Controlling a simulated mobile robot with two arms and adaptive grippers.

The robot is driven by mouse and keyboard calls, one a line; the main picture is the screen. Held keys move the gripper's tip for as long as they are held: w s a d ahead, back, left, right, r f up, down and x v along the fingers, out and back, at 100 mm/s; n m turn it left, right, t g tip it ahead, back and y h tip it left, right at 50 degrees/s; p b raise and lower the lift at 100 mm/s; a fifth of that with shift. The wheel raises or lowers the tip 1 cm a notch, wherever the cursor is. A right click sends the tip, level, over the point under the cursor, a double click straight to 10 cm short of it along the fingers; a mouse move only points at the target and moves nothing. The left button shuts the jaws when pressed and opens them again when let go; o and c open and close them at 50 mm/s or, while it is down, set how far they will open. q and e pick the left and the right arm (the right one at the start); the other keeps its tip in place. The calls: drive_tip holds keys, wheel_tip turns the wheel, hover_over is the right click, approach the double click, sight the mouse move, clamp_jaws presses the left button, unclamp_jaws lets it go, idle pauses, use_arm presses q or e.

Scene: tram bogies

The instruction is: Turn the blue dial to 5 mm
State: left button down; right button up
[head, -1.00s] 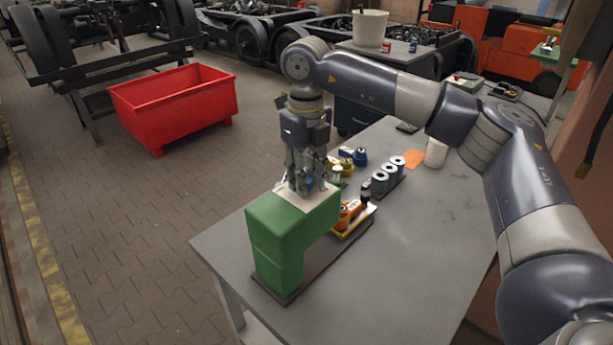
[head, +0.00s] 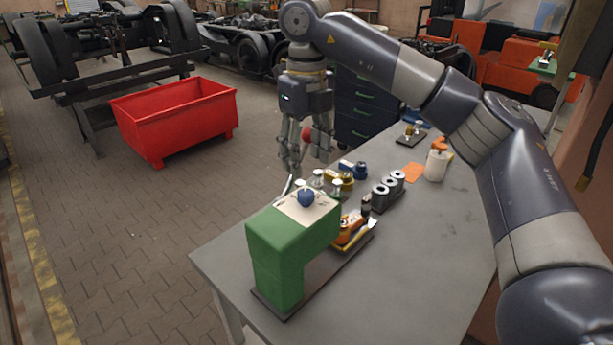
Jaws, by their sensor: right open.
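The blue dial (head: 305,196) sits on the pale plate (head: 300,208) on top of the green block-shaped stand (head: 280,240). The scale and the dial's setting are too small to read. My right gripper (head: 305,168) hangs fingers down above and behind the dial, open and apart from it. A red round thing shows between or behind its fingers; I cannot tell which. My left gripper is not in view.
On the grey table (head: 400,260), a tray (head: 352,240) with orange items stands beside the stand, with grey cylinders (head: 388,187) and a white container (head: 436,165) farther back. The table's front right is clear. A red bin (head: 178,115) stands on the floor.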

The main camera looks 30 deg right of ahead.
drive_tip(key=shift+r, duration=1.65)
